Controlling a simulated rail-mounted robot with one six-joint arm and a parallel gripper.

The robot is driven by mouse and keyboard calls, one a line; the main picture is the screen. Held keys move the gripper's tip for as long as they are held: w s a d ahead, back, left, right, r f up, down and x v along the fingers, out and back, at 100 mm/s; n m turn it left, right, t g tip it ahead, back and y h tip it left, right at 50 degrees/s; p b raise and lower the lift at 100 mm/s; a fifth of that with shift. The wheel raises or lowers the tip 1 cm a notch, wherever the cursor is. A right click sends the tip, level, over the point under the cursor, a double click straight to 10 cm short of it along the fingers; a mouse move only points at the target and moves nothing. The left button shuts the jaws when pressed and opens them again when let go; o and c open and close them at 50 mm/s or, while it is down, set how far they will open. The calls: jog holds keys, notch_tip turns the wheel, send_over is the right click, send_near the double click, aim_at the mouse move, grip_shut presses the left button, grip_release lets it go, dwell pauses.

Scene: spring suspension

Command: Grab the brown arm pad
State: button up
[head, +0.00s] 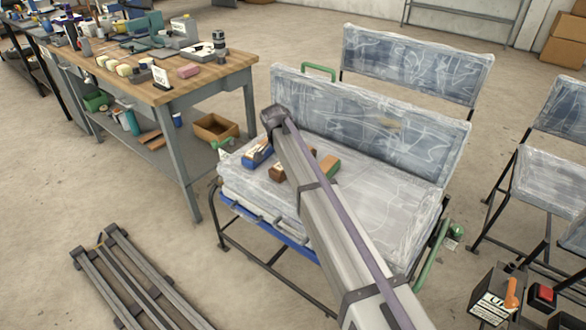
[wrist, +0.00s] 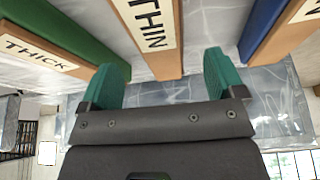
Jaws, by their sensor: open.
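The brown arm pad (head: 278,170) lies on the plastic-wrapped bench seat, partly hidden behind my arm in the head view. In the wrist view the brown pad (wrist: 176,45) has a label reading THIN, and its near end shows between my two green fingers. My gripper (wrist: 163,68) is open, with one finger on each side of that end and nothing held. Whether the fingers touch the pad cannot be told. The gripper is hidden behind my arm in the head view.
A blue pad (head: 258,152) and a green pad (head: 329,167) lie on either side on the wrapped seat (head: 380,210). The green pad (wrist: 60,38) is labelled THICK. The wrapped backrest (head: 400,135) rises behind. A cluttered workbench (head: 165,90) stands at left.

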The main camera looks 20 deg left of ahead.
jog(key=b+x, duration=0.4)
jog(key=x, duration=0.1)
jog(key=shift+f+b, duration=0.2)
jog(key=shift+b, duration=0.2)
jog(key=shift+r, duration=0.25)
jog(key=c, duration=1.1)
jog(key=shift+p, duration=0.3)
